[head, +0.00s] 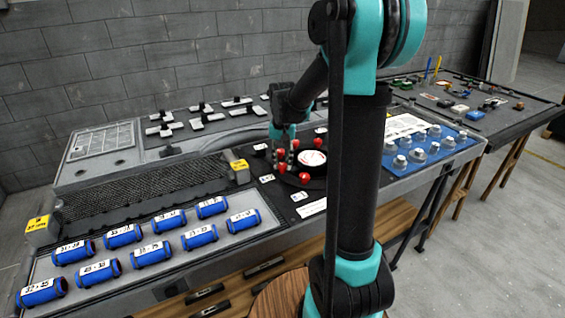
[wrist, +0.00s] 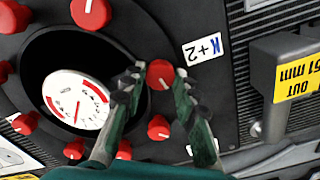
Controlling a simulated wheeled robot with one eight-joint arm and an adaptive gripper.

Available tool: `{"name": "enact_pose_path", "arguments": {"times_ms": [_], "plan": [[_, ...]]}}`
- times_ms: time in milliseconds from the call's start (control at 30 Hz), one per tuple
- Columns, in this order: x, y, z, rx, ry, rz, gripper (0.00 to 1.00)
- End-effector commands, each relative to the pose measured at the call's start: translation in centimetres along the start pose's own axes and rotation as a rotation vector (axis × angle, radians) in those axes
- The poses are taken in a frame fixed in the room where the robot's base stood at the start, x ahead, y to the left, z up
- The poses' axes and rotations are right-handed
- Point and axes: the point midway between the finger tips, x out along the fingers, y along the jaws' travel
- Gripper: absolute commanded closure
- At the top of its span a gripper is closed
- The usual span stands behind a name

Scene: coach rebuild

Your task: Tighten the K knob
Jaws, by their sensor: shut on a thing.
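The K knob (wrist: 160,74) is a round red knob with a white mark, next to a white label reading "K +2" (wrist: 203,47) in the wrist view. My gripper (wrist: 158,80) is shut on it, with one finger on each side. The knob is one of several red knobs around a white dial (wrist: 78,100) with a red arc and a needle. In the head view my gripper (head: 283,158) is down at the left side of the dial (head: 312,158), and its fingers partly hide the knob there.
A grey block with a yellow "OUT 51 mm" label (wrist: 296,75) stands close to the right of the knob in the wrist view. Other red knobs, such as one at the top (wrist: 90,12), sit close around the dial. Blue labelled cylinders (head: 152,254) lie at the bench's front left.

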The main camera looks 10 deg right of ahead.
Motion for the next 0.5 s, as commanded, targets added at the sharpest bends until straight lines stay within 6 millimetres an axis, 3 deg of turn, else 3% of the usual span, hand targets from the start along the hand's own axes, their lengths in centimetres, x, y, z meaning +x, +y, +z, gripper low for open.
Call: {"name": "enact_pose_path", "arguments": {"times_ms": [500], "plan": [[-0.03, -0.01, -0.06, 0.201, 0.001, 0.0, 1.0]]}}
